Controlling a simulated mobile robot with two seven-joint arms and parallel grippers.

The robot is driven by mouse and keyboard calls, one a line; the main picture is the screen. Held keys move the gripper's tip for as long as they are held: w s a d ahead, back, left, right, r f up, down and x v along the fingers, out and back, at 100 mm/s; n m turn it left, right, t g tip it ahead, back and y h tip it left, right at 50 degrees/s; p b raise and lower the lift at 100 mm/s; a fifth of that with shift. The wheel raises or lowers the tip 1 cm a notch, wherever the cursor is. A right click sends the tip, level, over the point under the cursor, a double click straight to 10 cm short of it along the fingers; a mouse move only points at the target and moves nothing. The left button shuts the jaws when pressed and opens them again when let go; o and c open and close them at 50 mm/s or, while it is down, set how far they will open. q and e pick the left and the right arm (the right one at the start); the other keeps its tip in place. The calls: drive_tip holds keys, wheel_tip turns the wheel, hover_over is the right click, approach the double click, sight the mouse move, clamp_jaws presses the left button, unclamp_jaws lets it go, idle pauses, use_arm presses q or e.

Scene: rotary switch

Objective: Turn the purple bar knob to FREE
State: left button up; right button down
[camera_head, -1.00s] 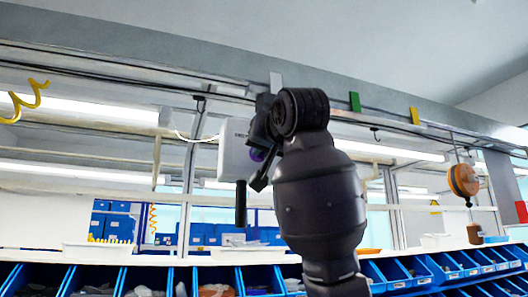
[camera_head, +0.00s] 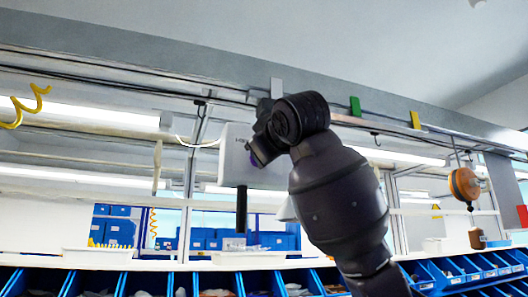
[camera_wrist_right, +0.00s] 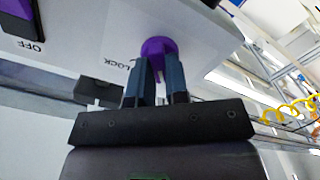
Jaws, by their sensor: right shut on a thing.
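The purple bar knob (camera_wrist_right: 158,45) sits on the face of a white box in the wrist view. My right gripper (camera_wrist_right: 157,66) is shut on the knob, with one finger on each side of its bar. The word LOCK is printed on the box just left of the knob. No FREE label can be read. In the head view the white box (camera_head: 238,168) hangs below the rail, and my right gripper (camera_head: 257,157) is at its right side. A bit of purple shows there, but the knob is mostly hidden. My left gripper is not in view.
A dark switch with a purple part (camera_wrist_right: 22,18) and an OFF label (camera_wrist_right: 25,47) is at the wrist view's upper left. A black handle (camera_head: 241,210) hangs below the box. Blue bins (camera_head: 255,281) line the front. An orange reel (camera_head: 464,184) hangs at right.

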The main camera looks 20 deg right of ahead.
drive_tip(key=shift+n, duration=0.6)
drive_tip(key=c, duration=1.1)
unclamp_jaws()
drive_tip(key=shift+s, duration=0.1)
drive_tip(key=s+b, duration=0.1)
drive_tip(key=s, duration=0.4)
drive_tip(key=s+b, duration=0.1)
drive_tip(key=s, duration=0.4)
drive_tip(key=shift+s+d+b, duration=0.2)
drive_tip(key=shift+s+b, duration=0.1)
drive_tip(key=shift+s, duration=0.05)
